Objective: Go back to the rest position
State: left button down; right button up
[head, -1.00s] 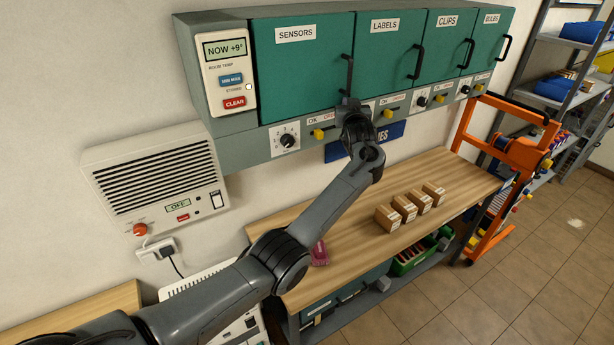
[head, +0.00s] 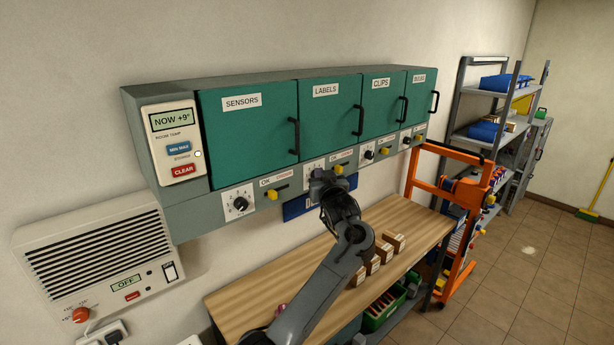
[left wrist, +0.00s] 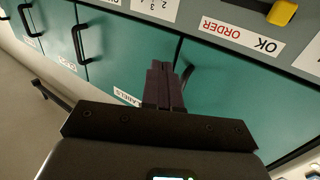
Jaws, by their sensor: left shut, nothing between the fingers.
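My left gripper (head: 325,183) is shut and empty. It is in front of the panel strip under the wall cabinets, below the LABELS door (head: 329,117). In the left wrist view its closed fingers (left wrist: 163,75) show against the green doors, with the OK ORDER label (left wrist: 242,36) and a yellow switch (left wrist: 282,12) to the right. I cannot tell whether the fingers touch the panel. My left arm reaches up from the bottom of the head view and hides part of the bench. My right gripper is not in view.
The SENSORS door (head: 245,134) and the other cabinet doors look closed, with black handles sticking out. A wooden bench (head: 250,304) below carries several small boxes (head: 395,241). An orange frame (head: 462,222) stands at the right, and open tiled floor (head: 520,275) lies beyond.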

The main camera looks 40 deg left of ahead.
pick_arm(q)
jog(key=s+d+f+m+g+h+p, duration=0.15)
jog(key=s+f, duration=0.25)
jog(key=f, duration=0.9)
jog(key=s+d+f+m, duration=0.2)
jog(key=s+f, duration=0.1)
jog(key=f, duration=0.9)
jog(key=s+d+f+m+h+p, duration=0.1)
jog(key=s+d+f+m+h, duration=0.1)
jog(key=s+f, duration=0.55)
jog(key=s+d+f+m+h+p, duration=0.2)
jog(key=s+d+f, duration=0.1)
jog(key=s+f, duration=0.4)
jog(key=s+d+f+m+g+h+p, duration=0.1)
jog(key=s+d+f+h, duration=0.15)
jog(key=s+d, duration=0.4)
jog(key=s+d+f+m+g+h+p, duration=0.15)
jog(key=s+d+h, duration=0.25)
jog(key=s, duration=0.5)
jog(key=s+d+r+m+g+h, duration=0.2)
jog(key=s+d+r+g, duration=0.1)
jog(key=s+d+r, duration=0.5)
jog(key=shift+s+d+r+m+h, duration=0.4)
jog(key=shift+s+r, duration=0.8)
jog(key=shift+r, duration=0.7)
